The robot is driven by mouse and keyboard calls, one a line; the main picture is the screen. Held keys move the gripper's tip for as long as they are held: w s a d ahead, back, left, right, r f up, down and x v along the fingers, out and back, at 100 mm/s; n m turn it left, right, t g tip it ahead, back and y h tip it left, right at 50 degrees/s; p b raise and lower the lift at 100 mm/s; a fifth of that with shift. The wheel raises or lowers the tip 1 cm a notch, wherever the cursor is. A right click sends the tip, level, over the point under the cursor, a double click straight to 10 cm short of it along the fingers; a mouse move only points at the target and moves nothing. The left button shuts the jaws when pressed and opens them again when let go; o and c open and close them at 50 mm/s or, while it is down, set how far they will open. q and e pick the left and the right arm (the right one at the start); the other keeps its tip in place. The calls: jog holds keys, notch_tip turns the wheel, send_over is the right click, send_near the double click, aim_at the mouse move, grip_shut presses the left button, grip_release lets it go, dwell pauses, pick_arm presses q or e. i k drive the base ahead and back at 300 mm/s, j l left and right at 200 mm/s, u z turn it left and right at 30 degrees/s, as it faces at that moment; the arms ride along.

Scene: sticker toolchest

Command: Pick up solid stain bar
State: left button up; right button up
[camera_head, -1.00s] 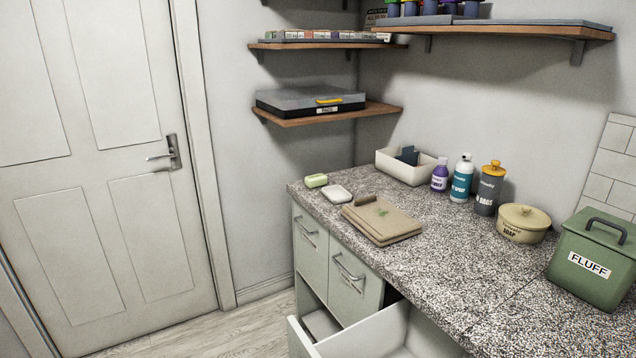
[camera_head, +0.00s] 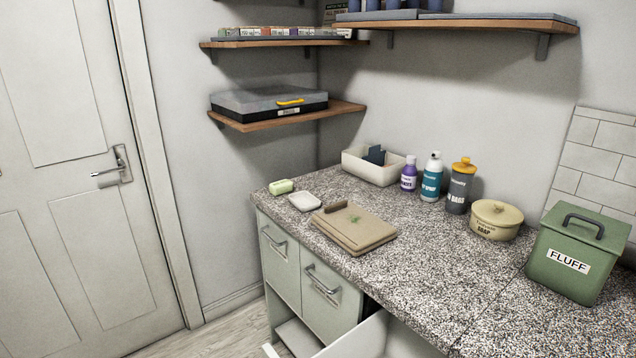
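A small pale green bar (camera_head: 281,187) lies at the far left corner of the speckled counter (camera_head: 420,285). It looks like the solid stain bar, but no label on it can be read. A small white dish (camera_head: 304,201) lies just to its right and in front of it, apart from it. Neither of my grippers is in view.
A folded tan cloth or board (camera_head: 353,228) lies near the dish. Behind are a cream bin (camera_head: 372,166), several bottles, a soap pot (camera_head: 496,220) and a green FLUFF tin (camera_head: 577,257). An open drawer (camera_head: 358,339) juts out below. Shelves (camera_head: 290,116) hang above.

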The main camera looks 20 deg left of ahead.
aim_at(277, 188)
jog(key=i+j+z, duration=0.15)
jog(key=j, duration=0.25)
jog(key=i+j+z, duration=0.1)
jog(key=j, duration=0.3)
jog(key=i+j+z, duration=0.15)
jog(key=j, duration=0.3)
jog(key=i+j+z, duration=0.1)
jog(key=j, duration=0.35)
jog(key=i+j+z, duration=0.15)
jog(key=j, duration=0.3)
